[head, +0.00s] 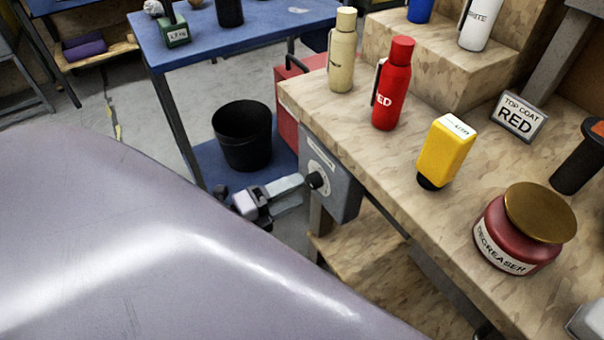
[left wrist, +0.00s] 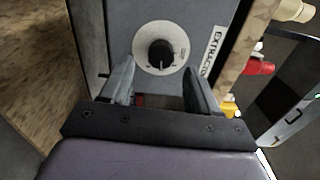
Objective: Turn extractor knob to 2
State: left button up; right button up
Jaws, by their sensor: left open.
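The extractor knob (head: 317,180) is a small black knob on a pale round dial, set in a grey box (head: 345,194) fixed to the side of the workbench. In the left wrist view the knob (left wrist: 160,53) sits straight ahead, with a vertical pointer mark; the dial's numbers are too small to read. A label reading "EXTRACTO" stands beside it. My left gripper (head: 270,193) is just left of the box in the head view. Its two fingers (left wrist: 160,88) are open, apart on either side below the knob, and hold nothing. My right gripper is not in view.
The workbench (head: 395,165) carries a red bottle (head: 392,85), a cream bottle (head: 342,50), a yellow container (head: 446,148) and a red degreaser jar (head: 515,240). A black bin (head: 242,135) stands behind my left gripper, near a blue table (head: 215,42).

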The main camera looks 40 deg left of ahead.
pick_arm(q)
jog(key=shift+v, duration=1.75)
